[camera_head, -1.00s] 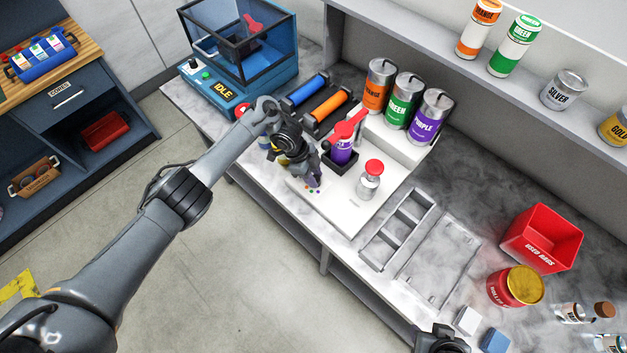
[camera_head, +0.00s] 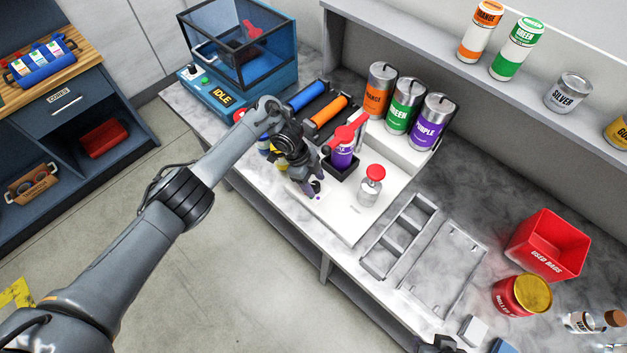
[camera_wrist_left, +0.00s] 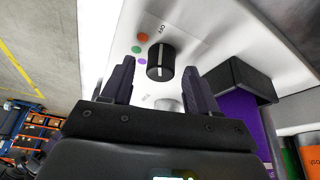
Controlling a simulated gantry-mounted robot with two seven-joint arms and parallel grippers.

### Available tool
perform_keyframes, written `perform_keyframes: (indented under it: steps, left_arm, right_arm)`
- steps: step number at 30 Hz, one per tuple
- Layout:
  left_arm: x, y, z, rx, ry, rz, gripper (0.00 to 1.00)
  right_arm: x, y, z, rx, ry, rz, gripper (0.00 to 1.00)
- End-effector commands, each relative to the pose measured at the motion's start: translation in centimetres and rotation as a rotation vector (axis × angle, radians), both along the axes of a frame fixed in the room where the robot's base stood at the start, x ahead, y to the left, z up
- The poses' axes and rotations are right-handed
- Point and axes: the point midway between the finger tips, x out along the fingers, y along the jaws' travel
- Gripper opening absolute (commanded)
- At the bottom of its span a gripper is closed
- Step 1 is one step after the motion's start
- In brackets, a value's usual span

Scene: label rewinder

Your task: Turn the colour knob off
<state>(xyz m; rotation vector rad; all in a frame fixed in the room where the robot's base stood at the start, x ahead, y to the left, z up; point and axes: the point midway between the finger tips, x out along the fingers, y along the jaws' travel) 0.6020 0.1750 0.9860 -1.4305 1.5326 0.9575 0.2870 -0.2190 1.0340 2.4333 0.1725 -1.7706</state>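The colour knob (camera_wrist_left: 160,63) is black and round with a white pointer line, and sits on a white panel in the left wrist view. An OFF label (camera_wrist_left: 162,30) is above it, and orange, green and purple dots (camera_wrist_left: 139,48) are to its left. My left gripper (camera_head: 313,194) is open, with one dark finger on each side of the knob and a visible gap to it. In the head view the gripper hides the knob. My right gripper (camera_head: 442,345) is only partly visible at the bottom edge, its fingers unclear.
Orange, green and purple cans (camera_head: 405,105) stand behind. A grey rack (camera_head: 402,236) lies farther right.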

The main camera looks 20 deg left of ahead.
Motion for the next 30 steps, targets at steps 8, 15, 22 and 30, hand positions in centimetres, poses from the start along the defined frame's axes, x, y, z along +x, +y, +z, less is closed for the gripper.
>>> perform_keyframes:
  steps: [8,15,22,30]
  left_arm:
    - [0.0,0.0,0.2,-0.001,-0.001,0.000,0.59]
    - [0.2,0.9,2.5,0.000,-0.003,0.001,0.59]
    - [0.3,2.5,6.4,0.003,-0.003,0.001,0.59]
    - [0.3,3.8,9.4,0.001,-0.003,-0.001,0.59]
  right_arm:
    - [0.0,0.1,0.1,0.007,0.000,-0.004,0.43]
    - [0.0,0.1,1.3,0.007,0.000,-0.004,0.43]
    - [0.0,0.1,4.2,0.005,0.000,-0.003,0.43]
    - [0.0,-0.1,6.0,-0.004,-0.001,0.002,0.43]
